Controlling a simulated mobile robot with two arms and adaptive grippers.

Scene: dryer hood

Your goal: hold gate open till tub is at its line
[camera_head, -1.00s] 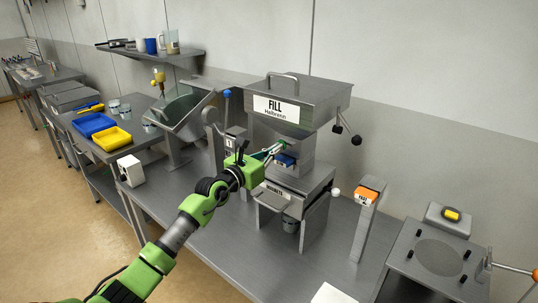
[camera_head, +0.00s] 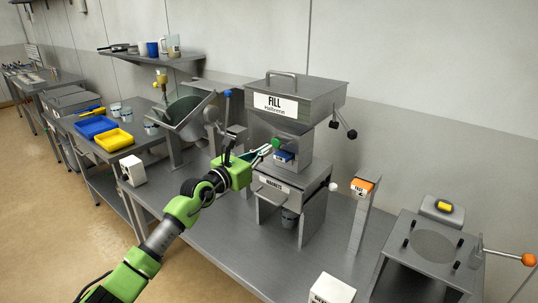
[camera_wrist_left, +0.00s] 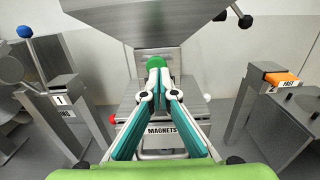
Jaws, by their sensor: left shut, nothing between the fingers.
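The fill hopper (camera_head: 300,95) with its FILL label stands on the bench. Under it a round green knob (camera_head: 276,143) sticks out above a small blue part (camera_head: 284,156). I cannot tell which part is the gate. My right gripper is not in view.
An orange-topped post (camera_head: 362,187) and a plate stand (camera_head: 432,246) are to the right. A tilted grey scoop (camera_head: 187,112) is left of the hopper. Blue (camera_head: 96,126) and yellow (camera_head: 113,139) trays lie on the left bench. The front bench middle is clear.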

